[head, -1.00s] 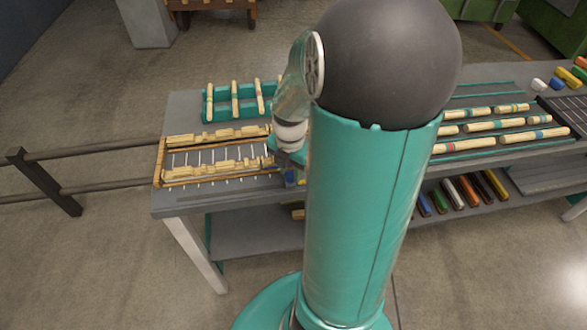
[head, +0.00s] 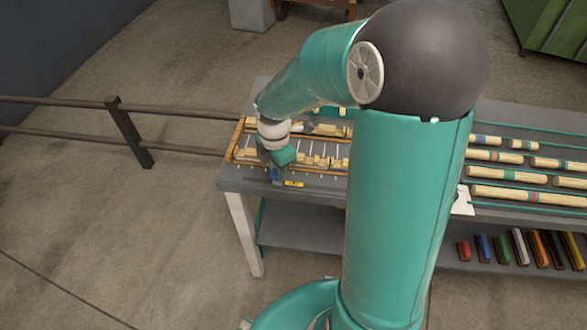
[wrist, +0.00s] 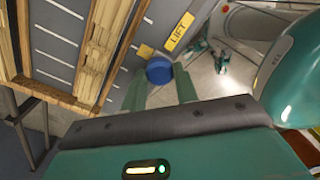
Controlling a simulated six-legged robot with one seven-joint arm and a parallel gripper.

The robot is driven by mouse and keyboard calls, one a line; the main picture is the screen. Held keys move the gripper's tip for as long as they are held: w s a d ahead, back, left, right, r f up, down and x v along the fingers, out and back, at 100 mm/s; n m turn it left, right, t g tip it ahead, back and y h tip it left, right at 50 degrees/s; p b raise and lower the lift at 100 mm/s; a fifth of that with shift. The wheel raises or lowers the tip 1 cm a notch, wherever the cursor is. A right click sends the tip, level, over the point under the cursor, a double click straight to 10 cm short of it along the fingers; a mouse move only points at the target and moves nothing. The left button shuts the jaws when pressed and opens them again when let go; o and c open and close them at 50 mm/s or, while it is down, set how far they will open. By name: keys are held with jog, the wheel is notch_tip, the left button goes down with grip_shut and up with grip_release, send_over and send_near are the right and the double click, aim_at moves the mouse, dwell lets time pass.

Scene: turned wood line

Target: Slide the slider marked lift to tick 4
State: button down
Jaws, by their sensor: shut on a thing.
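The yellow plate marked LIFT (wrist: 180,30) is beside a round blue knob (wrist: 159,71) in the wrist view. In the head view, the blue knob (head: 275,174) and yellow plate (head: 294,184) show at the front edge of the wood-framed rack, near its left end. My gripper (wrist: 161,82) is shut on the blue knob, which sits between its fingertips. In the head view my gripper (head: 277,164) points down there. A small yellow piece (wrist: 146,50) lies beside the knob. Tick numbers are not readable.
The wood-framed rack (head: 236,139) holds turned wood pieces over several white lines. My arm hides part of the bench (head: 235,180). Several rods (head: 512,195) lie to the right, with coloured bars (head: 519,247) below. A dark railing (head: 130,132) stands left.

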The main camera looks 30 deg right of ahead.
aim_at(276, 172)
jog(key=shift+w+a, duration=0.1)
jog(key=shift+a, duration=0.1)
jog(key=c, duration=1.1)
grip_release()
jog(key=shift+o, duration=0.2)
jog(key=shift+r, duration=0.1)
notch_tip(276, 172, up, 14)
jog(key=shift+f, duration=0.2)
